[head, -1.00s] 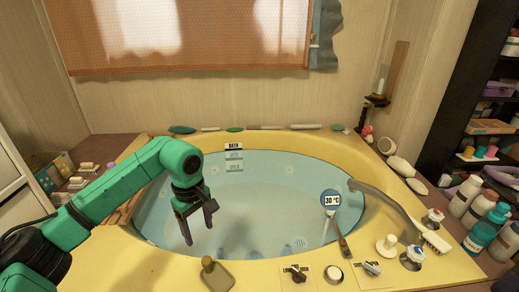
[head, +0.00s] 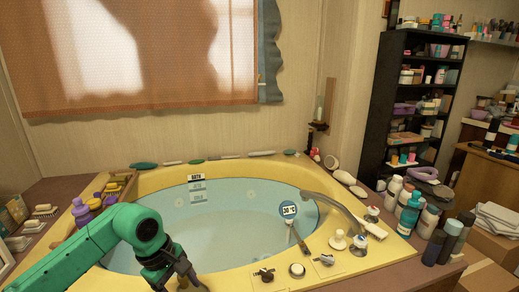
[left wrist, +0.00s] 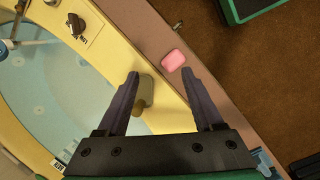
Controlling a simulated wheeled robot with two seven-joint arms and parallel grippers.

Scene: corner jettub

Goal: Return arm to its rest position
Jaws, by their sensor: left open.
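My left arm comes in from the lower left in the head view, bent at a green elbow. My left gripper (head: 184,278) points downward at the near edge of the yellow tub (head: 370,262), partly cut off by the bottom of the picture. In the left wrist view the dark fingers of the left gripper (left wrist: 160,73) are spread apart with nothing held. Below and between them a small olive-brown item (left wrist: 146,92) lies on the yellow rim. A pink bar (left wrist: 173,59) lies on the brown ledge near the fingertips. My right gripper is not in view.
A curved spout (head: 333,208) and knobs stand on the right rim. Bottles (head: 408,213) crowd the right ledge; brushes (head: 115,187) and purple bottles (head: 81,211) the left. A black shelf (head: 408,105) stands behind.

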